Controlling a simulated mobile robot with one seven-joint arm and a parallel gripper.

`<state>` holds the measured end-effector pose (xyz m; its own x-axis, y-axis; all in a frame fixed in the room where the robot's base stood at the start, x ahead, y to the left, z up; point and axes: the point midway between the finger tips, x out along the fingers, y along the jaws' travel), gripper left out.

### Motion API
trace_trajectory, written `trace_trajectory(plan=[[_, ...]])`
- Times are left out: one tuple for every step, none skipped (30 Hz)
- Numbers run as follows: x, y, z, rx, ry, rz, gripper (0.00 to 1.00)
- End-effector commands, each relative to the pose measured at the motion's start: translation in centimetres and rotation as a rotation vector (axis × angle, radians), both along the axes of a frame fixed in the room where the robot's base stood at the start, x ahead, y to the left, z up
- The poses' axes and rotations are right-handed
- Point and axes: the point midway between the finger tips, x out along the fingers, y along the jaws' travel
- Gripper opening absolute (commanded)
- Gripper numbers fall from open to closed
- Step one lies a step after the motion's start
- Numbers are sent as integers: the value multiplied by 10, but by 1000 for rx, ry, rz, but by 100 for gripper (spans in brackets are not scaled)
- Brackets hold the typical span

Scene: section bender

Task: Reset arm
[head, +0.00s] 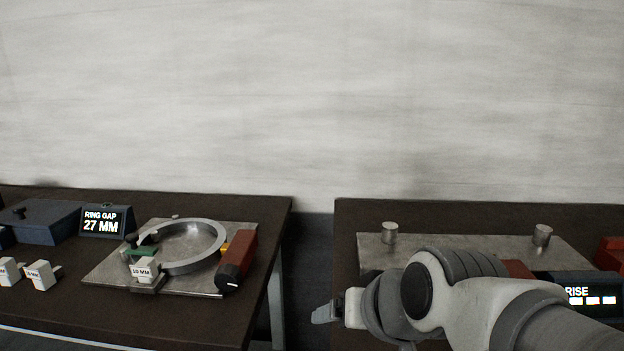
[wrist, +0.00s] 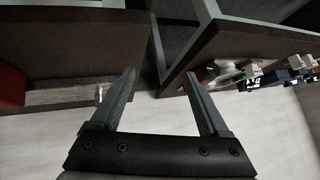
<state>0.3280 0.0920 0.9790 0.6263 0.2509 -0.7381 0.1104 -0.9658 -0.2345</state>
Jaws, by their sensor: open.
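My arm reaches in from the lower right of the head view. My gripper (head: 322,314) is at the front left of the right table, beside the gap between the two tables. In the wrist view my gripper (wrist: 158,95) is open, with two dark fingers apart and nothing between them. It points toward the gap, with a table edge on each side. In the head view the fingers show only partly, and the arm hides part of the right table.
The left table (head: 60,310) holds a metal plate (head: 105,277) with a steel ring (head: 212,255), a red handle (head: 240,255), white blocks (head: 40,275) and a display (head: 105,222) reading "RING GAP 27 MM". The right table (head: 450,215) holds a plate with two pegs (head: 390,232) and a "RISE" display (head: 580,292).

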Motion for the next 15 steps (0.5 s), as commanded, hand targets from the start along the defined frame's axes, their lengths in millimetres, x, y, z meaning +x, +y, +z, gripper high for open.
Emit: trace_trajectory(plan=[[-14, -21, -2, -47, 27, -19, 79], [-23, -32, -5, -79, 49, -27, 79], [-36, -47, -8, -118, 81, -39, 79], [-45, -58, -11, -148, 104, -49, 79], [-55, -68, -13, -176, 128, -61, 79], [-68, -81, -16, -212, 160, -78, 79], [-79, -92, -18, -239, 187, -93, 79], [-87, -99, -16, -260, 208, -104, 79], [-83, -94, 3, -254, 204, -92, 79], [-82, -94, 10, -253, 204, -90, 79], [-82, -93, 16, -252, 204, -89, 79], [-82, -93, 25, -251, 204, -88, 79], [-82, -93, 32, -251, 204, -88, 79], [-82, -93, 39, -251, 203, -89, 79], [-82, -93, 48, -250, 203, -88, 79]])
